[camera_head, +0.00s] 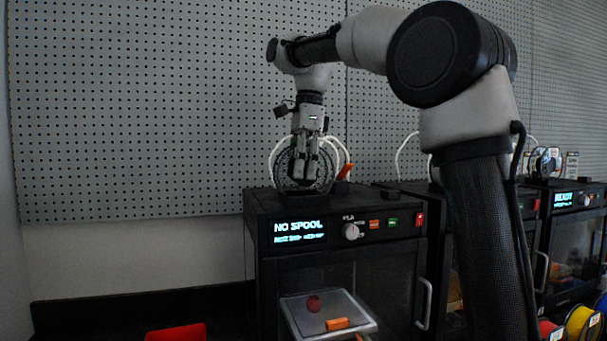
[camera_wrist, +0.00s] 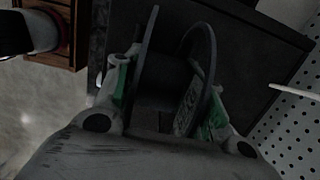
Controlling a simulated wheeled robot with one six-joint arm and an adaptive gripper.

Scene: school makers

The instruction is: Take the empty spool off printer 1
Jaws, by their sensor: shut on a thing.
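Printer 1 (camera_head: 336,238) is a black box in the head view, and its lit display (camera_head: 299,229) reads "NO SPOOL" above a smaller blurred line. A dark empty spool (camera_head: 284,165) stands upright at the top of this printer. My gripper (camera_head: 303,178) reaches down over it from above. In the wrist view, my gripper (camera_wrist: 166,92) is shut on the spool (camera_wrist: 148,60), with green-padded fingers on the outer sides of its two flanges. No filament shows on its dark hub. I cannot tell whether the spool rests on its holder or hangs clear.
More printers (camera_head: 573,222) stand to the right. Filament spools (camera_head: 583,322) are at the lower right. A perforated wall (camera_head: 150,110) is close behind.

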